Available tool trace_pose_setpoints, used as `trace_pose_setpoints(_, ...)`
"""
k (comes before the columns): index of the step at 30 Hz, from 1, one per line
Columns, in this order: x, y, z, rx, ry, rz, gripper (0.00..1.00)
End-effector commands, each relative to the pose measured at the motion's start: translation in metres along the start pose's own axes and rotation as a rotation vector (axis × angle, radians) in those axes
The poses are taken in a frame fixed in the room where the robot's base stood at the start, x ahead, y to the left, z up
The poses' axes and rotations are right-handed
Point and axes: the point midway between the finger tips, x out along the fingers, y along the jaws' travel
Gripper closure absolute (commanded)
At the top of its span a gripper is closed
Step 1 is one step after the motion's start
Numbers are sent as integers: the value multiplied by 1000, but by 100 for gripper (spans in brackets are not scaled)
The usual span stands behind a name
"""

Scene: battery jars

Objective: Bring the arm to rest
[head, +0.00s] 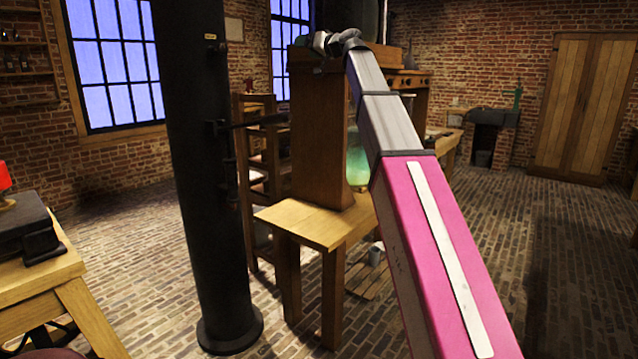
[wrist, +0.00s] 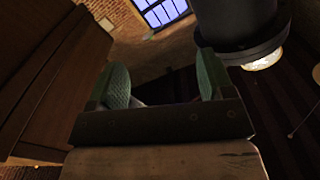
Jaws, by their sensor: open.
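My arm (head: 435,240), pink and grey, reaches from the lower right up to the top of a tall wooden cabinet. My gripper (head: 325,42) shows small and dark at its far end, in front of the cabinet's top edge; its fingers are unclear there. In the wrist view my gripper (wrist: 162,82) has its two green-padded fingers wide apart, with nothing seen held between them. A greenish glass jar (head: 357,167) shows partly behind my arm, beside the cabinet.
The wooden cabinet (head: 318,135) stands on a wooden table (head: 318,226), close to my arm. A thick black column (head: 205,180) rises left of them. A workbench (head: 40,270) stands at the left. Brick floor (head: 570,260) is clear at the right.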

Motion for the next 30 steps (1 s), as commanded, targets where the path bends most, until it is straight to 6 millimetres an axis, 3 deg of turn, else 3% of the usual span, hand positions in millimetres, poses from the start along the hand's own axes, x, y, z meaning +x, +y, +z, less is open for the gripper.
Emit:
trace_pose_setpoints(11, -2, 33, 58, 27, -73, 55, 26)
trace_pose_setpoints(17, -6, 60, 107, 52, -137, 102, 26)
trace_pose_setpoints(23, -20, 98, 185, 91, -239, 179, 26)
trace_pose_setpoints(30, -54, 150, 316, 160, -415, 310, 26)
